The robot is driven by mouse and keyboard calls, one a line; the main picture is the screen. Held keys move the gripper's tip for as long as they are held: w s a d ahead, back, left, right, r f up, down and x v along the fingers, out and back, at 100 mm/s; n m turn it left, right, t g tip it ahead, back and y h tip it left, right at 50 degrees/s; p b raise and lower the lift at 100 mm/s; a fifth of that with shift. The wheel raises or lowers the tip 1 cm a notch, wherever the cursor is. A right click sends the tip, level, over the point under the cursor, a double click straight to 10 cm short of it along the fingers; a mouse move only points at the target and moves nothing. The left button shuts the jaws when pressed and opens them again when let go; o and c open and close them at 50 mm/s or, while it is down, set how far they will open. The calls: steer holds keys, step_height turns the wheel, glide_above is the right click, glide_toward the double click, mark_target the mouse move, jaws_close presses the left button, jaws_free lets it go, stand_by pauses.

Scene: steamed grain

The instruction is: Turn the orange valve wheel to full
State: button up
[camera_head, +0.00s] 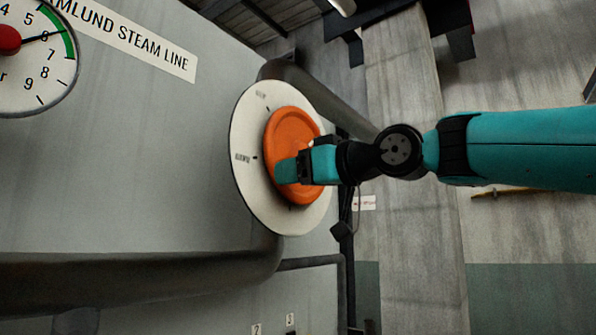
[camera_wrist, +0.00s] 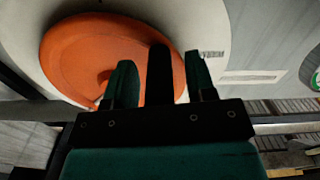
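The orange valve wheel (camera_head: 290,130) sits on a round white dial plate (camera_head: 246,120) on the grey wall. The plate has small labels that I cannot read. My gripper (camera_head: 288,171) is at the wheel's face, with one teal finger over its lower left part. In the wrist view the orange wheel (camera_wrist: 85,55) fills the upper left. My gripper (camera_wrist: 160,78) has its two teal fingers apart there, with a dark bar between them and gaps on both sides. I cannot tell whether the fingers touch the wheel.
A pressure gauge (camera_head: 30,70) with a red hub is at the upper left, its needle near 6. A "steam line" sign (camera_head: 150,45) is beside it. A thick pipe (camera_head: 150,275) runs below the plate, and another pipe (camera_head: 325,95) passes behind it.

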jaws_close()
steer(key=shift+w+d+f+n+b, duration=0.15)
steer(key=shift+f+n+b, duration=0.15)
steer(key=shift+b, duration=0.35)
steer(key=shift+r, duration=0.1)
steer(key=shift+o, duration=0.3)
jaws_free()
